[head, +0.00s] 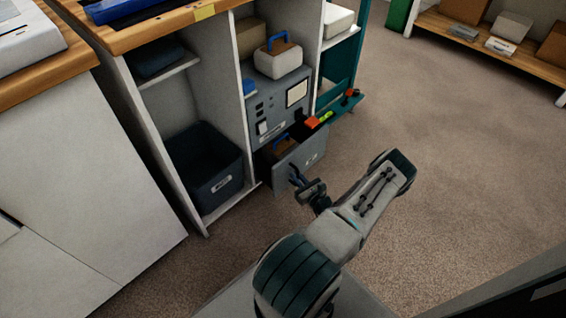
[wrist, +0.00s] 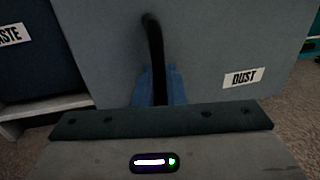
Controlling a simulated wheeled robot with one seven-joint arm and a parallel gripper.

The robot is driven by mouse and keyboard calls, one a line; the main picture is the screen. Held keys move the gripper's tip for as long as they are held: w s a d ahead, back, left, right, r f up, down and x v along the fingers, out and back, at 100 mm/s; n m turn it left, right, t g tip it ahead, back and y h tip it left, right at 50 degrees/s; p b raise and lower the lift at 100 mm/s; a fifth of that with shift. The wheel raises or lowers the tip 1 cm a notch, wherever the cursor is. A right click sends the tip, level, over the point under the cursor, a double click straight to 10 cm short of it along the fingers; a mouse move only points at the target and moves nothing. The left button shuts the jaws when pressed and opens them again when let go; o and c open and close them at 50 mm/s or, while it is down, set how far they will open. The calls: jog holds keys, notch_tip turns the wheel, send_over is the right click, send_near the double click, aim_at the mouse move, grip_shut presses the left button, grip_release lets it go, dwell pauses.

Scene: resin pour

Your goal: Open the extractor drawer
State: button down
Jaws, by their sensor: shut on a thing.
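The extractor (head: 268,112) is a grey cabinet low inside the shelving unit in the head view. Its drawer (head: 312,152) stands out from the body, so its inside shows, with something brown in it. In the wrist view the grey drawer front (wrist: 215,45) fills the picture, with a DUST label (wrist: 244,77) and an upright black handle (wrist: 154,40). My gripper (head: 295,178) is at the drawer front. In the wrist view its blue fingers (wrist: 155,88) are shut on the lower part of the handle.
A dark bin (head: 203,168) with a label sits in the compartment to the left. A white box with a blue handle (head: 278,58) rests on top of the extractor. Orange and yellow items (head: 318,120) lie to the right. Open carpet (head: 450,160) spreads right of the drawer.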

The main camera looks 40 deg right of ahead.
jog(key=s, duration=1.1)
jog(key=shift+s+d+p, duration=0.2)
jog(key=shift+d+p, duration=0.1)
jog(key=shift+d, duration=0.1)
jog(key=c, duration=1.6)
grip_release()
jog(key=shift+c, duration=0.2)
jog(key=s+a+p, duration=0.1)
jog(key=s+p, duration=0.1)
jog(key=s, duration=1.1)
jog(key=shift+s+a+p, duration=0.35)
jog(key=shift+p, duration=0.05)
